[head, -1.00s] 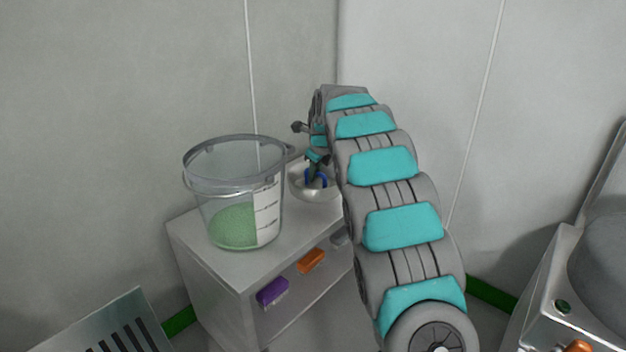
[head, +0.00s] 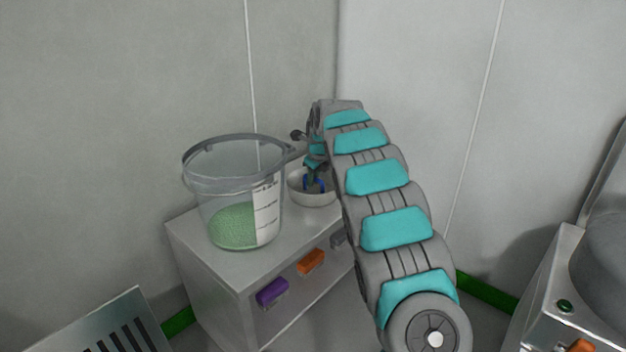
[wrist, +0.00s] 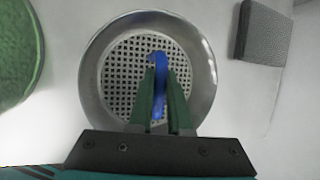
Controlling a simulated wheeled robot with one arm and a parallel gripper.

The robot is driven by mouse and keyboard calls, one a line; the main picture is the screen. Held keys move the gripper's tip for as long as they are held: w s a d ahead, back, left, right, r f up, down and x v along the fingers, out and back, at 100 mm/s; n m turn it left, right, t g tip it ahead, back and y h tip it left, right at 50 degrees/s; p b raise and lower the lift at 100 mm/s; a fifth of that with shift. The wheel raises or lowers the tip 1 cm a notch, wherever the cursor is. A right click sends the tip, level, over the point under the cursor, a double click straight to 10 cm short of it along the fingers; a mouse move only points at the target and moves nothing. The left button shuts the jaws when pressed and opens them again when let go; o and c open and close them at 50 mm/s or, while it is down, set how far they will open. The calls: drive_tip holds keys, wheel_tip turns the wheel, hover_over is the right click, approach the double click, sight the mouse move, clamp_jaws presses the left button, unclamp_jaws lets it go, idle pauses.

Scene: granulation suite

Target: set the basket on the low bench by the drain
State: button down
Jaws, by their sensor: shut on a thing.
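The basket is a shallow round steel bowl with a perforated floor and a blue handle; it shows in the head view (head: 312,198) and the wrist view (wrist: 207,76). My gripper, seen in the head view (head: 314,173) and the wrist view (wrist: 161,82), is shut on the blue handle from above. The basket looks level at the back right of a low grey bench (head: 285,240). I cannot tell whether its base touches the top. My arm hides part of the bench's right side.
A clear bucket (head: 208,205) with green granules stands on the bench, close left of the basket. A purple brush (head: 272,292) and an orange brush (head: 311,262) lie on the shelf below. A slotted steel panel (head: 75,335) is at lower left, a steel machine (head: 545,290) at right.

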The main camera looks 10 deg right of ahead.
drive_tip(key=c, duration=0.8)
unclamp_jaws()
drive_tip(key=shift+f, duration=0.1)
drive_tip(key=shift+c, duration=0.2)
drive_tip(key=p+v, duration=0.1)
drive_tip(key=v, duration=1.1)
drive_tip(key=s+a+f+n+g, duration=0.2)
drive_tip(key=s+n, duration=0.7)
drive_tip(key=s, duration=1)
drive_tip(key=s+a+f+n+g, duration=0.2)
drive_tip(key=s+n, duration=0.8)
drive_tip(key=s, duration=0.9)
drive_tip(key=s+a+f+n+g, duration=0.3)
drive_tip(key=s+f+n, duration=0.3)
drive_tip(key=s, duration=1.3)
drive_tip(key=n, duration=0.3)
drive_tip(key=shift+s+a+n, duration=0.2)
drive_tip(key=shift+s+n, duration=0.05)
drive_tip(key=shift+n, duration=0.05)
